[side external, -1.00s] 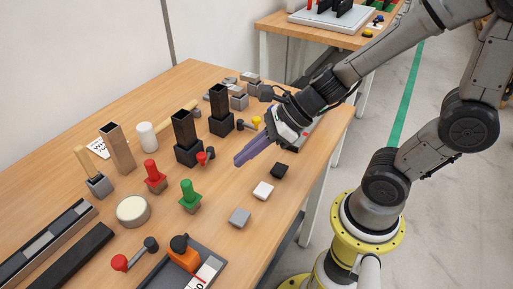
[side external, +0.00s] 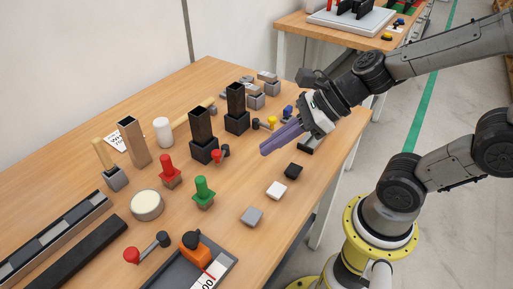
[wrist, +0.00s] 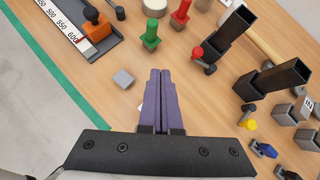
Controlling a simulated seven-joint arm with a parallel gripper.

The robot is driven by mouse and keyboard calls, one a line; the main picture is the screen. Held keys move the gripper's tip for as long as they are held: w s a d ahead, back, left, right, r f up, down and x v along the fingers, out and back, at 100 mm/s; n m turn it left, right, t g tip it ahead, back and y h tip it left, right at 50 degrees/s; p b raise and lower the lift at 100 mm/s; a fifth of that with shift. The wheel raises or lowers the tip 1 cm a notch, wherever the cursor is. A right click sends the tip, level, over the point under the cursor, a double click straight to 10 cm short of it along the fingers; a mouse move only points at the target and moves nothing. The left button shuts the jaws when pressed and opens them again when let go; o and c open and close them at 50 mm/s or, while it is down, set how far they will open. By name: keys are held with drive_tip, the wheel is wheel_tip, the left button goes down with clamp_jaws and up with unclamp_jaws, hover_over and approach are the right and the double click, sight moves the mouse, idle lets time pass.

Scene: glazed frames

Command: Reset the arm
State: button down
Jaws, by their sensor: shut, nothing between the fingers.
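My gripper (side external: 264,151) has long purple fingers, pressed together with nothing between them. It hangs above the right part of the wooden table (side external: 100,225), apart from the objects below. In the wrist view the shut fingers (wrist: 161,72) point up the picture over bare wood, and they hide most of a white block. In the side view a black block (side external: 293,171), the white block (side external: 276,190) and a grey block (side external: 252,216) lie in a row near the table's right edge, below the fingers.
Black square tubes (side external: 202,130) stand left of my gripper. Red (side external: 170,171) and green (side external: 204,192) handled pieces stand nearer. A tray with an orange slider (side external: 194,260) lies at the front. A second table (side external: 300,28) stands behind.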

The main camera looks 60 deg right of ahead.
drive_tip(key=s+d+r+n+g+h, duration=0.1)
drive_tip(key=s+d+n, duration=0.3)
drive_tip(key=n, duration=0.9)
drive_tip(key=s+d+r+n+g+h, duration=0.1)
drive_tip(key=s+d+n+h, duration=0.3)
drive_tip(key=n, duration=1)
drive_tip(key=shift+s+d+r+h, duration=0.15)
drive_tip(key=shift+d+r+h, duration=0.15)
drive_tip(key=shift+d+r, duration=0.3)
